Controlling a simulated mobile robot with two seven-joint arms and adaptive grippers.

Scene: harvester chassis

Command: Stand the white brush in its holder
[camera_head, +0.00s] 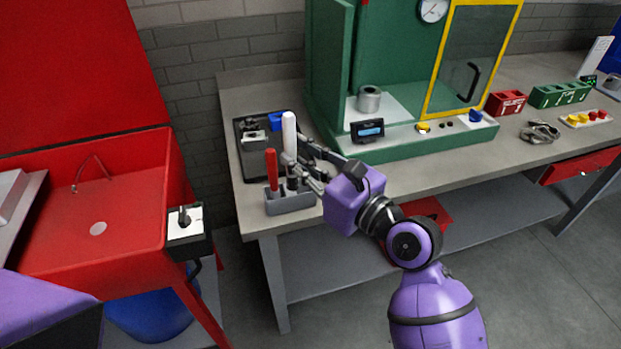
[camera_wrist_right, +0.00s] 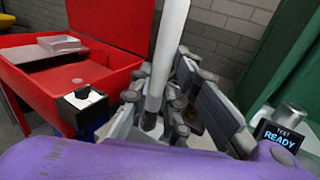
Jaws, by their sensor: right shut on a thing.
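The white brush (camera_head: 289,135) stands upright above the grey holder (camera_head: 290,202) at the front left corner of the bench. Its white handle (camera_wrist_right: 166,50) rises between the fingers in the right wrist view. My right gripper (camera_head: 292,168) is shut on the white brush. The brush's dark lower end is at the right part of the holder; I cannot tell whether it is inside a slot. A red-handled tool (camera_head: 271,168) stands in the left part of the holder. My left gripper is not in view.
A black tray (camera_head: 243,170) with a blue item (camera_head: 282,121) lies behind the holder. A green cabinet (camera_head: 440,148) with a small display (camera_head: 367,131) stands to the right. A red sink (camera_head: 120,205) is at the left, across a gap.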

